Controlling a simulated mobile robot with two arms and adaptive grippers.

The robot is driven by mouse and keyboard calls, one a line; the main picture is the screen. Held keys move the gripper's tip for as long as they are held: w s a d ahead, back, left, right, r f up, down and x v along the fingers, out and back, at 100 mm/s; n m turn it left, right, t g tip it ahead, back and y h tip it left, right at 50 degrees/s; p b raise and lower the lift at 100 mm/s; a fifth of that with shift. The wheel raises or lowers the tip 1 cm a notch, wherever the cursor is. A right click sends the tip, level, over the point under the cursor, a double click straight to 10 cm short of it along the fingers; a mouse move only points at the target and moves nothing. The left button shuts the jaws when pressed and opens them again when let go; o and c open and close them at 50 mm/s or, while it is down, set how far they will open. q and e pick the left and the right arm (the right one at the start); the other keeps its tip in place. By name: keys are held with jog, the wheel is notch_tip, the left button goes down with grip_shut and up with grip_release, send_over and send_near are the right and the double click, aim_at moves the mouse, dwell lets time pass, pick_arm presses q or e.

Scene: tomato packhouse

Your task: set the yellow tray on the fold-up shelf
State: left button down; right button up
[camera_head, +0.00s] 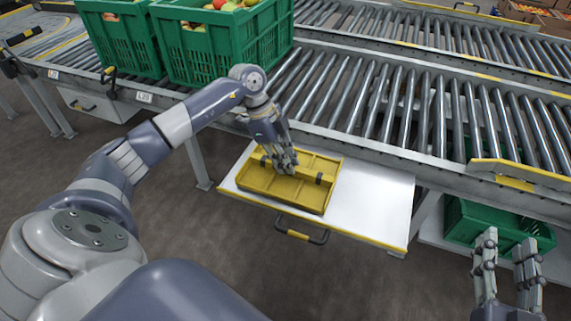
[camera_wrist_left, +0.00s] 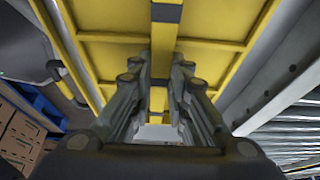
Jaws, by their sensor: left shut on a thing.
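The yellow tray (camera_head: 262,187) is over the left part of the white fold-up shelf (camera_head: 375,200) in the head view. It looks level and appears to rest on the shelf, though a small gap cannot be ruled out. My left gripper (camera_head: 283,166) is shut on the tray's central handle bar. The left wrist view shows its fingers on both sides of the bar, with the yellow tray (camera_wrist_left: 215,65) filling the upper middle. The shelf is folded out level, with a yellow front edge and a black-and-yellow handle below. My right gripper (camera_head: 507,262) is open and empty at the lower right.
A roller conveyor (camera_head: 400,105) runs behind the shelf. Green crates (camera_head: 225,45) with tomatoes stand on it at the upper left. Another green crate (camera_head: 490,225) sits low at the right, near my right gripper. The shelf's right part is bare.

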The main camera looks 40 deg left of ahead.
pick_arm(q)
jog(key=shift+f, duration=0.25)
jog(key=c, duration=1.5)
grip_release()
jog(key=shift+c, duration=0.2)
pick_arm(e)
jog(key=shift+a+r+t, duration=0.1)
jog(key=shift+r+t, duration=0.2)
jog(key=shift+r, duration=0.25)
